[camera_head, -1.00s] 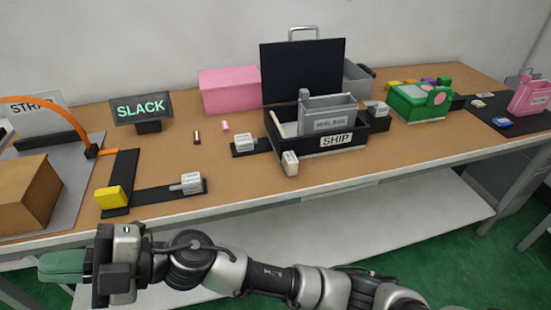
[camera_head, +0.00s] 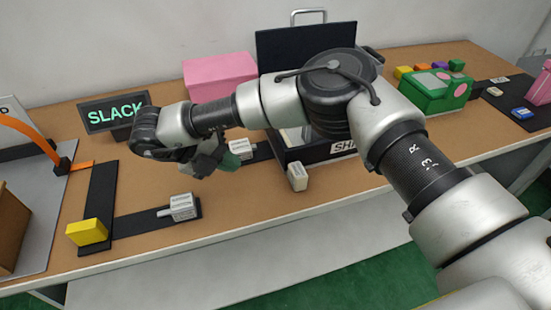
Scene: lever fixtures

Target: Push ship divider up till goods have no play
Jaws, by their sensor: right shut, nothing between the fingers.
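The black SHIP box (camera_head: 310,155) stands at the middle of the bench, with its label partly covered by my right arm. Most of its inside is hidden, so I cannot make out the divider; only a pale strip (camera_head: 290,137) shows inside. A white block (camera_head: 243,148) sits on a black pad at the box's left side. My right gripper (camera_head: 233,157) is shut and empty, its green fingers just in front of that block; I cannot tell if they touch. A cream block (camera_head: 298,177) is at the box's front. My left gripper is not in view.
A SLACK sign (camera_head: 117,113) stands at the back left. A black L-shaped track with a yellow block (camera_head: 87,232) and a white block (camera_head: 182,207) lies left. A pink box (camera_head: 220,75) is behind my arm, a green box (camera_head: 435,92) to the right.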

